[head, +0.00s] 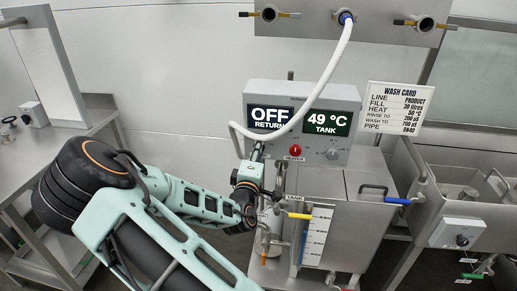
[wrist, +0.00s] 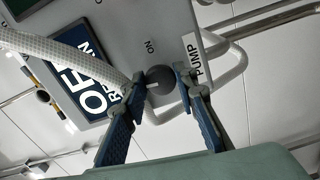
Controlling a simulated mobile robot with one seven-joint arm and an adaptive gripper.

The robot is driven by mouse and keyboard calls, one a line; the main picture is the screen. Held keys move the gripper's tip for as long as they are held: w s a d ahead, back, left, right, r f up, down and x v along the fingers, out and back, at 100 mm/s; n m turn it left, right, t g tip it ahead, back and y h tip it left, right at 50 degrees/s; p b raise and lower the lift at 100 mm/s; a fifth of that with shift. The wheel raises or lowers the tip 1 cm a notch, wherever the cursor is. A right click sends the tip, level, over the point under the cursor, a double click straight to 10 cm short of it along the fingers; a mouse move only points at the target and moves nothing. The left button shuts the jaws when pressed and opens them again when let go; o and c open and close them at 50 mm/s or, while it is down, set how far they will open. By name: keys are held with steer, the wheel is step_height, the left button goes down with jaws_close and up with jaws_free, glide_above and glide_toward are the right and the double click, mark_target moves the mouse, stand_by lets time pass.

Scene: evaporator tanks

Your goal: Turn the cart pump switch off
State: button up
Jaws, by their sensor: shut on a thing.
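The pump switch (wrist: 158,76) is a round grey knob with a pale pointer line on a grey panel in the wrist view. The labels ON and PUMP stand on the panel close to it. My gripper (wrist: 161,86) has its two blue fingers on either side of the knob and is shut on it. In the head view, my gripper (head: 254,158) reaches up to the lower left of the grey control box (head: 372,98). The knob is hidden there by my gripper and the hose.
A white hose (head: 322,78) runs from the wall valve down past the OFF RETURN display (head: 258,115). A red heater lamp (head: 295,150) and another knob (head: 333,154) are on the box. The tank (head: 345,230) with valves stands below; a steel bench (head: 85,120) is left.

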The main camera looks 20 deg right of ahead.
steer(key=shift+r+n, duration=0.1)
steer(key=shift+n, duration=0.4)
steer(key=o, duration=1.2)
steer(key=shift+c, duration=0.2)
steer(key=v, duration=0.7)
steer(key=shift+s+a, duration=0.15)
steer(key=shift+s, duration=0.05)
